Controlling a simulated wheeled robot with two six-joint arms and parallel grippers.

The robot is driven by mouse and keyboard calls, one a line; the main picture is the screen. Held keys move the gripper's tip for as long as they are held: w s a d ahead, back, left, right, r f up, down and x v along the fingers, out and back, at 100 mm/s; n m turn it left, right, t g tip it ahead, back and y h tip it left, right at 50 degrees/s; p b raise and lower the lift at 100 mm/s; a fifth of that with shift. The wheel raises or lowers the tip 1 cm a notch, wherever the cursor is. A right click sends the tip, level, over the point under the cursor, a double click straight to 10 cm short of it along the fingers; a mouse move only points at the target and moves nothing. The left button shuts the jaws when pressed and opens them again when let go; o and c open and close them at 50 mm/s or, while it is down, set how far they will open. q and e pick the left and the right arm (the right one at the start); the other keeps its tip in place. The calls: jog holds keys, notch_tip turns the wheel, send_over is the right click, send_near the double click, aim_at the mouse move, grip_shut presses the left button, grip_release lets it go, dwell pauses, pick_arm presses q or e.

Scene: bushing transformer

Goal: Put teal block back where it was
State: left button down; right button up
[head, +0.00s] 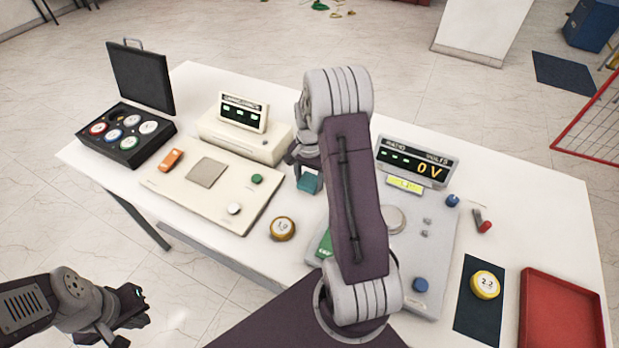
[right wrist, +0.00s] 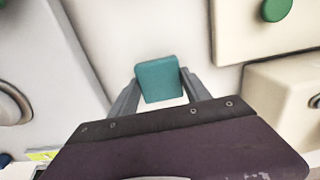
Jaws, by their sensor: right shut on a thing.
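The teal block (head: 309,180) is between the fingers of my right gripper (head: 306,168), over the white table between the left cream panel and the right grey panel. In the right wrist view the teal block (right wrist: 158,79) sits between both fingertips of the right gripper (right wrist: 160,88), which is shut on it. Whether the block touches the table is hard to tell. My left gripper (head: 130,318) is at the lower left, off the table's front edge, and appears empty with its jaws apart.
A cream panel (head: 165,190) with a grey square and green and white knobs lies left. A black case (head: 125,152) holds several coloured discs. The grey panel (head: 440,235), a dark mat (head: 466,318) and red tray (head: 562,320) are right.

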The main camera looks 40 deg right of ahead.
aim_at(310, 181)
jog(key=shift+f, duration=0.2)
jog(key=o, duration=1.3)
notch_tip(310, 181, up, 12)
jog(key=r, duration=0.1)
jog(key=s+a+f+n, duration=0.2)
jog(key=s+a+n, duration=0.2)
jog(key=a, duration=0.1)
jog(key=s+a+f+n, duration=0.2)
jog(key=s+a+n, duration=0.2)
jog(key=a, duration=0.2)
jog(key=s+a+f+n+t, duration=0.1)
jog(key=s+a+f+n, duration=0.1)
jog(key=s+a+n, duration=0.2)
jog(key=shift+s+a+f, duration=0.1)
jog(key=shift+s+a, duration=0.05)
jog(key=shift+a, duration=0.3)
jog(key=shift+s+a+f, duration=0.1)
jog(key=shift+s+a, duration=0.05)
jog(key=shift+a, duration=0.3)
